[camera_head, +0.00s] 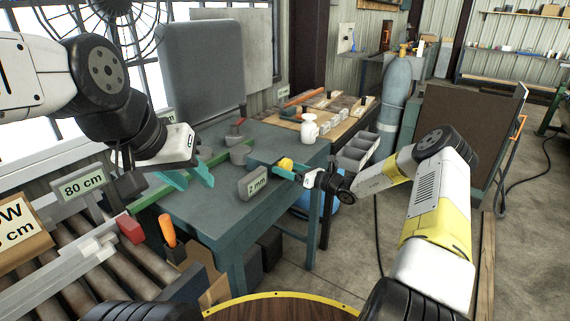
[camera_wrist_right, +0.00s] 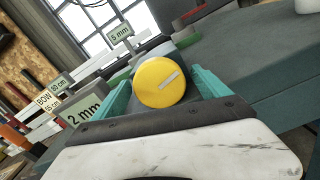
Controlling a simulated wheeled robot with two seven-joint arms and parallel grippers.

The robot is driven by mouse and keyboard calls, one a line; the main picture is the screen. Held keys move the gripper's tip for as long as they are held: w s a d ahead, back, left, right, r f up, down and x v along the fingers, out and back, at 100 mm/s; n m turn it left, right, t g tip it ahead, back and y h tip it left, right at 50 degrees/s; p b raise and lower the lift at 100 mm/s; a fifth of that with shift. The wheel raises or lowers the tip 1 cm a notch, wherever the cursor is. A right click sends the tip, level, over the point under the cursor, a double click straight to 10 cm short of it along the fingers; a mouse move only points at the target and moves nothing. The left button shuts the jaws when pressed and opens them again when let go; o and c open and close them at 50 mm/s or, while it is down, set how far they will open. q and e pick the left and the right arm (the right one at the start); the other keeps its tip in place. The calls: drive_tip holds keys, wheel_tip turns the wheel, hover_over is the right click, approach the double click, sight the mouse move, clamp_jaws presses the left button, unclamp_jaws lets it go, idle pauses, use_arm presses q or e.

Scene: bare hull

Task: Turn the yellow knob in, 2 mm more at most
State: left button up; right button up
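The yellow knob (camera_head: 285,163) is at the right end of the green workbench. In the right wrist view the knob (camera_wrist_right: 158,84) faces me, round, with a short pale slanted mark on its face. My right gripper (camera_head: 284,170) reaches it from the right. Its teal fingers (camera_wrist_right: 163,92) stand on both sides of the knob, with narrow gaps showing, so it looks open around it. What the knob is mounted on is mostly hidden behind it. My left gripper (camera_head: 187,178) is open and empty above the bench's left edge, far from the knob.
A grey "2 mm" sign (camera_head: 253,184) stands just left of the knob; a "5 mm" sign (camera_wrist_right: 120,33) is behind it. A white bottle (camera_head: 309,129) is at the back. A roller conveyor (camera_head: 140,262) with an "80 cm" sign (camera_head: 83,187) lies left.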

drive_tip(key=v, duration=0.7)
drive_tip(key=shift+s+d, duration=0.25)
drive_tip(key=shift+s, duration=0.05)
